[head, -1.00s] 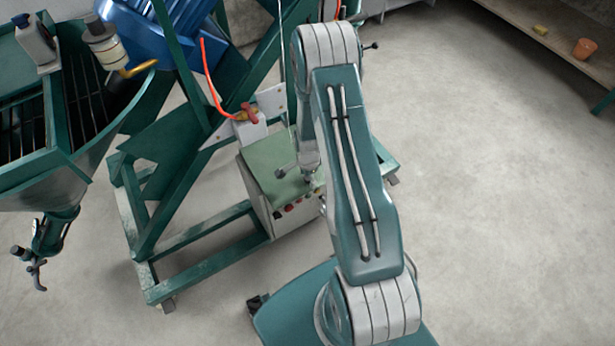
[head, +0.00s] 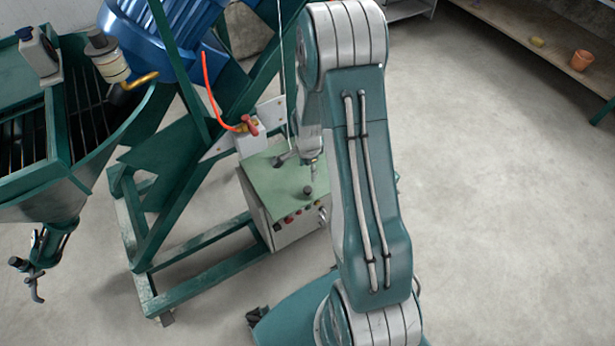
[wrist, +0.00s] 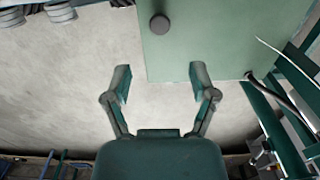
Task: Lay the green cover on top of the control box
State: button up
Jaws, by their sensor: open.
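The green cover (head: 275,184) lies flat on top of the control box (head: 297,228), with a dark round knob standing up from it. In the wrist view the cover (wrist: 215,45) and its knob (wrist: 160,24) are ahead of the fingers. My gripper (wrist: 161,76) is open, with nothing between its fingers. In the head view my gripper (head: 298,165) is over the back part of the cover, apart from the knob and partly hidden by my arm. The right part of the cover is partly hidden by my arm.
A white box with a red valve (head: 250,135) stands behind the cover. A hopper (head: 40,190) is at left, a blue motor (head: 170,35) behind. The concrete floor at right is clear.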

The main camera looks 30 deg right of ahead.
jog(key=s+a+r+n+t, duration=0.1)
jog(key=s+a+r+n, duration=0.2)
jog(key=r, duration=0.8)
jog(key=s+a+r+n+t, duration=0.1)
jog(key=a+r+n+t, duration=0.3)
jog(key=r, duration=0.7)
jog(key=s+a+r+n, duration=0.2)
jog(key=s+r+n, duration=0.3)
jog(key=s+r, duration=0.1)
jog(key=s+a+r+n, duration=0.3)
jog(key=s+r+n, duration=0.2)
jog(key=s, duration=0.4)
jog(key=shift+a+r+n+t, duration=0.3)
jog(key=shift+a+r, duration=0.05)
jog(key=shift+r, duration=0.3)
